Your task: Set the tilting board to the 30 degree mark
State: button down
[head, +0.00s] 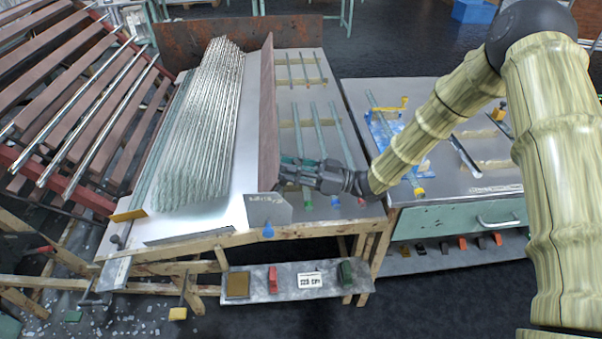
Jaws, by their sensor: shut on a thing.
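The tilting board seems to be the thin reddish-brown board (268,115), standing nearly upright on edge along the right side of a stack of glass tubes (210,120). A grey plate (265,209) with small dark marks stands at its near end; the marks are too small to read. A blue knob (268,231) sits just below the plate. My gripper (284,172) reaches in from the right, with its fingers at the board's near right edge, and is shut on it. The fingertips are partly hidden against the board, and the exact contact is hard to see.
Several loose tubes (342,135) lie on the bench right of the board. A slatted rack (75,95) stands at left. A low shelf (258,293) holds small items in front. A second bench (470,190) with a blue fixture (385,130) is at right, beneath my arm.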

jog(key=shift+d+f, duration=0.15)
jog(key=shift+d, duration=0.1)
jog(key=c, duration=1.3)
grip_release()
jog(key=shift+d, duration=0.1)
jog(key=d+f, duration=0.1)
jog(key=d, duration=0.6)
jog(key=shift+s+f, duration=0.2)
jog(key=shift+f, duration=0.1)
jog(key=shift+d, duration=0.1)
